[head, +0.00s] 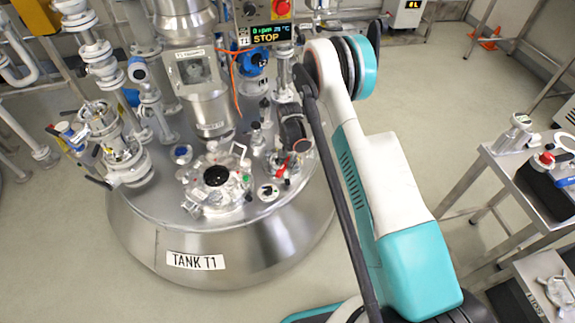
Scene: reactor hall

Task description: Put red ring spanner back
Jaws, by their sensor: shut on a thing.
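My gripper (293,146) is small and dark in the head view, over the right part of the tank lid. It is shut on the red ring spanner (302,146), of which only a small red piece shows beside the jaws. The rest of the spanner is hidden or too small to make out. Tank T1 (165,240) is a large steel vessel with a round hatch (217,176) left of my gripper.
Pipes and valves (122,160) crowd the tank's left and back. A display reading STOP (266,35) stands behind. At the right, a steel table (500,165) bears a black case (545,190), with a lower labelled surface (525,290) in front.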

